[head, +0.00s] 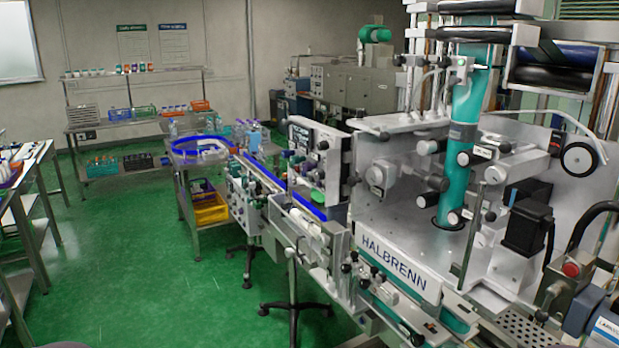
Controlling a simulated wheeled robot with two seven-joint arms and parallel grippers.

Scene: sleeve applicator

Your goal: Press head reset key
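The sleeve applicator, a large grey machine marked HALBRENN (393,268), fills the right half of the head view. A teal sleeve column (465,120) runs down into its work deck. A red round button (571,270) sits on a grey control box at the lower right edge. A label plate (608,328) is below it, cut off by the frame. I cannot tell which control is the head reset key; no key with that name is readable. Neither of my grippers is in view.
A conveyor with blue rails (262,172) leads from a round turntable (199,146) to the machine. A yellow crate (209,212) sits under the turntable. Shelves (135,110) stand at the back wall, and a bench (22,165) at the left. Green floor (130,260) is clear between.

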